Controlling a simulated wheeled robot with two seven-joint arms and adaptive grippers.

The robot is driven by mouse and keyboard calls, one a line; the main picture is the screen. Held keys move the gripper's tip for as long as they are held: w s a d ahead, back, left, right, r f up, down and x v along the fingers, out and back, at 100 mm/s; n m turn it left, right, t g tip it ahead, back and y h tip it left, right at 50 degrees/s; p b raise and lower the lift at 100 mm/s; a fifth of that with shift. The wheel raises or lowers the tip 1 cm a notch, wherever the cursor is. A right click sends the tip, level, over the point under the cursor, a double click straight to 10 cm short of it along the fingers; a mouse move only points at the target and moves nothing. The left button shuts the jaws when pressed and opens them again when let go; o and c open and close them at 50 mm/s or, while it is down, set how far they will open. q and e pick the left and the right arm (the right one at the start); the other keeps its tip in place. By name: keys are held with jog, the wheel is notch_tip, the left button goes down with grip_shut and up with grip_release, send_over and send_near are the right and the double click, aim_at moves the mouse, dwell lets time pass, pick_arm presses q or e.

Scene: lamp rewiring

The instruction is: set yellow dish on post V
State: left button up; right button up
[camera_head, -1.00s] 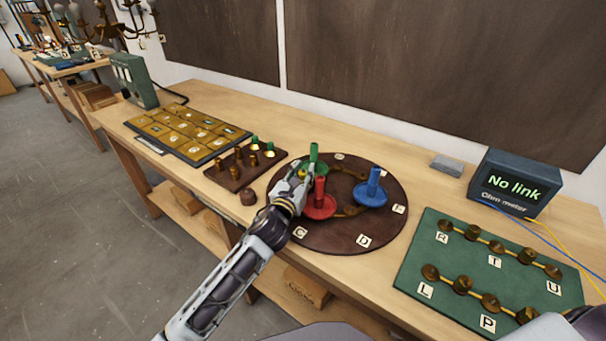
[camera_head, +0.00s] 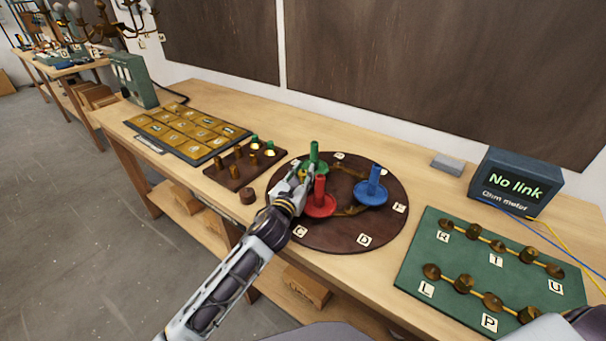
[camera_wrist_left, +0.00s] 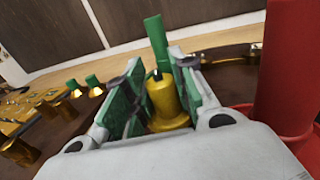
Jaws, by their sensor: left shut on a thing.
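The yellow dish (camera_wrist_left: 165,103) shows in the left wrist view as a yellow stem on a flared base, upright between the green-padded fingers of my left gripper (camera_wrist_left: 160,95). My left gripper (camera_head: 303,177) is shut on it over the round brown turntable (camera_head: 330,236). In the head view, the fingers hide most of the dish; I cannot tell whether its base touches the turntable. The green dish (camera_head: 315,153) stands just behind, the red dish (camera_head: 320,200) just right, and the blue dish (camera_head: 374,188) farther right. I cannot make out a V label. My right gripper is out of view.
Left of the turntable are a brown peg block (camera_head: 232,177) and a dark tray of gold plates (camera_head: 165,142). A green terminal board (camera_head: 410,262) and the ohm meter (camera_head: 515,183), reading "No link", stand right. Bare bench lies behind the turntable.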

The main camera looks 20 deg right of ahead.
pick_arm(q)
jog(key=shift+f, duration=0.5)
jog(key=o, duration=1.1)
jog(key=shift+a, duration=0.1)
jog(key=shift+v, duration=6)
jog(key=shift+r, duration=0.1)
notch_tip(320, 180, up, 9)
jog(key=p, duration=0.8)
jog(key=shift+p, duration=0.3)
jog(key=shift+r+p, duration=0.45)
jog(key=shift+p, duration=0.1)
